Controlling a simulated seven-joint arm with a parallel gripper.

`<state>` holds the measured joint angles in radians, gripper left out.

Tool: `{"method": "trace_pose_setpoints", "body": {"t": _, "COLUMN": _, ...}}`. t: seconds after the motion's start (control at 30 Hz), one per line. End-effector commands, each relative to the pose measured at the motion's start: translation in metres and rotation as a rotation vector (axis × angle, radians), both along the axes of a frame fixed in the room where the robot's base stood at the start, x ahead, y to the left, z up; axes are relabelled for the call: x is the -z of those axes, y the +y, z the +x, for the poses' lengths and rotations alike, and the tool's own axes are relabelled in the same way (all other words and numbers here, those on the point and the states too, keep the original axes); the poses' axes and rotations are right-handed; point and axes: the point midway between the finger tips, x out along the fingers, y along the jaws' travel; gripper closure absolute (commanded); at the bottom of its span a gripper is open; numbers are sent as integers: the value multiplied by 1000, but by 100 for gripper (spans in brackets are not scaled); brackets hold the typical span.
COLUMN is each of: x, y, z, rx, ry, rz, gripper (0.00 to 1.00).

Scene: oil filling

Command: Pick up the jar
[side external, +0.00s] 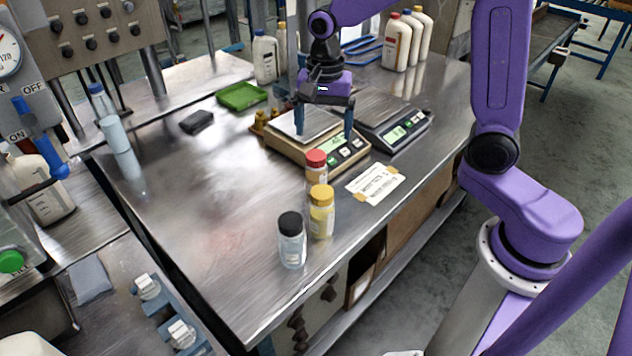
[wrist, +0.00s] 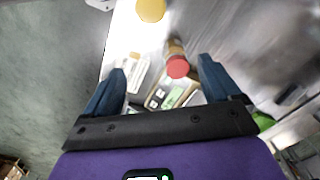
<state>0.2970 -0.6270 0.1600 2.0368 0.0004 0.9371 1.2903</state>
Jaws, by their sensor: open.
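Three small jars stand upright in a rough row near the front edge of the metal table (side external: 205,215). One is clear with a black lid (side external: 291,243), one is yellow with a yellow lid (side external: 321,213), and one has a red lid (side external: 316,168). In the wrist view, the red-lidded jar (wrist: 176,63) shows between my fingers, and the yellow lid (wrist: 151,9) is at the top edge. My gripper (side external: 325,118) is open and empty, above the tan scale (side external: 285,148), behind the red-lidded jar in the side view.
A second, dark scale (side external: 400,125) stands right of the tan one. A paper label (side external: 376,184) lies right of the jars. A green tray (side external: 241,96), a black object (side external: 197,121) and white bottles (side external: 397,42) are farther back. The table's left front is clear.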

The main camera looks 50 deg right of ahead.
Motion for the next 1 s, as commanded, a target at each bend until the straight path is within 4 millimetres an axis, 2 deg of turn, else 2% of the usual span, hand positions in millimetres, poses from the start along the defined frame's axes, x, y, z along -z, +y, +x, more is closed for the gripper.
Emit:
{"method": "trace_pose_setpoints", "body": {"t": 0.03, "x": 2, "y": -5, "z": 11, "rx": 94, "ry": 3, "rz": -1, "gripper": 10}}
{"method": "trace_pose_setpoints", "body": {"t": 0.2, "x": 8, "y": -25, "z": 39, "rx": 395, "ry": 6, "rz": -1, "gripper": 10}}
{"method": "trace_pose_setpoints", "body": {"t": 0.4, "x": 13, "y": -42, "z": 57, "rx": 614, "ry": 8, "rz": 0, "gripper": 10}}
{"method": "trace_pose_setpoints", "body": {"t": 0.53, "x": 17, "y": -46, "z": 60, "rx": 663, "ry": 9, "rz": -1, "gripper": 10}}
{"method": "trace_pose_setpoints", "body": {"t": 0.63, "x": 28, "y": -47, "z": 60, "rx": 667, "ry": 12, "rz": -2, "gripper": 10}}
{"method": "trace_pose_setpoints", "body": {"t": 1.0, "x": 97, "y": -47, "z": 59, "rx": 664, "ry": 13, "rz": -3, "gripper": 10}}
